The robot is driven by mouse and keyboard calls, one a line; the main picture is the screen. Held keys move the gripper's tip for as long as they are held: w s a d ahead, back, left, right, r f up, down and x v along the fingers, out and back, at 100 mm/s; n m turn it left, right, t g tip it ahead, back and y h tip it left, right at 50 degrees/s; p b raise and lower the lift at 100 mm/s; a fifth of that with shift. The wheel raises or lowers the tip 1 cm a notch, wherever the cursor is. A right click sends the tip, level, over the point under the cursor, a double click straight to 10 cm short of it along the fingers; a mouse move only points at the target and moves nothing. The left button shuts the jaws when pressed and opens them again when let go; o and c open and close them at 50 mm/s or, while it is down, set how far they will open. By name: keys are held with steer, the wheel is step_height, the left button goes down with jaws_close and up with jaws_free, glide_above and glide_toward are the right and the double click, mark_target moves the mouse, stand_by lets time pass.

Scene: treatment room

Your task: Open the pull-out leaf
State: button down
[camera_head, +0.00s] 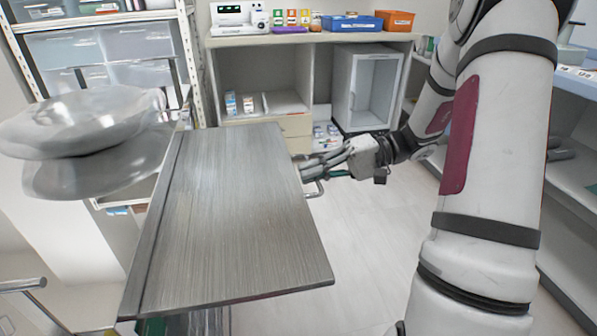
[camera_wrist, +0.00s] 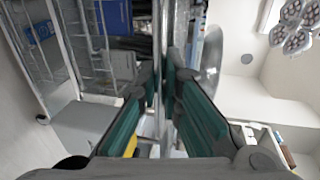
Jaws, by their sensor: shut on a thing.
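The pull-out leaf (camera_head: 235,215) is a flat, brushed grey panel with a seam along its left side, in the middle of the head view. A thin metal handle (camera_head: 314,190) sticks out from its right edge. My gripper (camera_head: 318,164) reaches this edge from the right and is shut on the handle. In the wrist view, its green-padded fingers (camera_wrist: 167,88) close on both sides of a pale metal bar (camera_wrist: 163,45). The exact contact is partly hidden by the fingers. How far the leaf is out I cannot tell.
A shelf unit with blue (camera_head: 352,23) and orange (camera_head: 394,20) boxes stands behind. A counter (camera_head: 575,75) is at the right, beyond my arm. The floor (camera_head: 375,235) right of the leaf is clear.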

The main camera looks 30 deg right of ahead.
steer(key=shift+f+v, duration=0.25)
steer(key=shift+v, duration=1.05)
steer(key=c, duration=2)
jaws_free()
steer(key=v, duration=1.2)
steer(key=shift+f, duration=0.1)
